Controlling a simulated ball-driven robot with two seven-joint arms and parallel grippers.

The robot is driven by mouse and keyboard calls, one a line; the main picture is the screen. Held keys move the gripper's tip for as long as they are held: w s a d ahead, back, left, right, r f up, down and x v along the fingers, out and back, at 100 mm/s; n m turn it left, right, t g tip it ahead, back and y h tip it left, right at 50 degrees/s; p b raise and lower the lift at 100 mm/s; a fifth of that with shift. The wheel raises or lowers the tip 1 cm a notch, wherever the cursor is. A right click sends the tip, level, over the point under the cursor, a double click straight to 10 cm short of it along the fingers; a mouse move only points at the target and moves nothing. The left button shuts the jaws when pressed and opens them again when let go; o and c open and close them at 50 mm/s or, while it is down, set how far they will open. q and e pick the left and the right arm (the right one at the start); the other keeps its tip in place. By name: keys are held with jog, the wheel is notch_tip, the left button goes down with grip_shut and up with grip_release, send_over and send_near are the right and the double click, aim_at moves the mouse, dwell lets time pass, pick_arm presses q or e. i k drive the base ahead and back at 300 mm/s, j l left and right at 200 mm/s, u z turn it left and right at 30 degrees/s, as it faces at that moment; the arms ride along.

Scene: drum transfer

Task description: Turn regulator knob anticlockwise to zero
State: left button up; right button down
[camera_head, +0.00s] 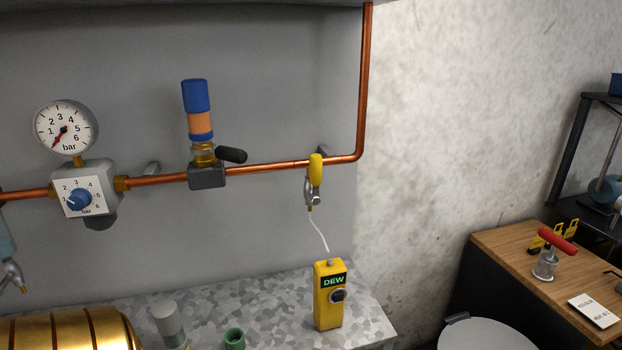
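The blue regulator knob (79,200) sits on a white square dial plate (97,187) numbered up to 6 and marked bar, at the left of the head view. Which number the knob points to is too small to tell surely. The grey regulator body (107,172) is fixed in the copper pipe. Above it is a round white pressure gauge (67,117) marked in bar; its red needle points down-left, below the 1. Neither of my grippers shows in this view, so nothing is seen touching the knob.
A valve with a black lever (232,155) and blue-orange cylinder (197,110) is on the copper pipe (276,165). Right of it hangs a yellow-handled tap (315,170). A yellow DEW meter (329,295), green cup (234,338) and golden ribbed drum (72,330) stand below.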

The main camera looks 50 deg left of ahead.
aim_at(79, 198)
jog(key=k+l+u, duration=0.1)
jog(key=u, duration=2.55)
